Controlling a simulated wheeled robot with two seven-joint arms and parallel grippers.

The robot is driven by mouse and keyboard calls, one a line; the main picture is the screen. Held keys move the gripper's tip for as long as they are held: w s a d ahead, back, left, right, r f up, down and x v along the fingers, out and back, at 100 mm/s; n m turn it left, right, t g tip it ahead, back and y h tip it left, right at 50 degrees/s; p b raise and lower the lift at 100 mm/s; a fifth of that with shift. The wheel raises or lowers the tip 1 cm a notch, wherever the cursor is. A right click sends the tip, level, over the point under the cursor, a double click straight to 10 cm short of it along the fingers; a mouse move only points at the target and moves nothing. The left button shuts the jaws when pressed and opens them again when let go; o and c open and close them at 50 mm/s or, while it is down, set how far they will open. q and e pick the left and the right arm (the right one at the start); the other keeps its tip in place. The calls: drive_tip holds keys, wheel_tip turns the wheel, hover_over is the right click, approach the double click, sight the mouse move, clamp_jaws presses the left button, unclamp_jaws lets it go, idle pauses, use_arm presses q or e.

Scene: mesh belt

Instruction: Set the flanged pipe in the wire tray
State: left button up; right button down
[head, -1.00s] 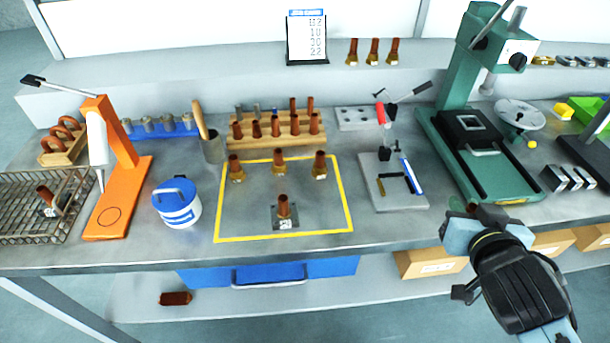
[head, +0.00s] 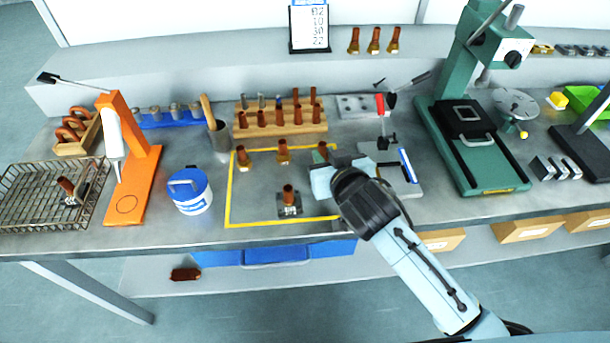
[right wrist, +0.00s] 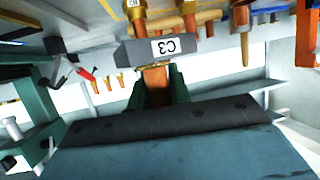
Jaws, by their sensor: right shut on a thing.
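My right gripper (head: 325,178) is over the right edge of the yellow-outlined area. In the right wrist view its dark green fingers (right wrist: 160,88) are shut on a copper flanged pipe (right wrist: 156,76) with a grey block labelled C3 (right wrist: 160,48) at its flange end. Another pipe (head: 289,194) stands on a grey labelled base inside the yellow outline. My left gripper is not in view.
An orange press (head: 140,180) and a blue-white tub (head: 190,192) stand between here and the tray. A wooden rack (head: 285,128) is behind; a green machine (head: 480,170) is right.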

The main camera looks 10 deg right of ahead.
wheel_tip(320, 180, down, 8)
drive_tip(key=shift+r+b, duration=0.15)
drive_tip(key=shift+b, duration=0.5)
drive_tip(key=c, duration=1.7)
unclamp_jaws()
drive_tip(key=shift+f, duration=0.25)
drive_tip(key=o, duration=0.4)
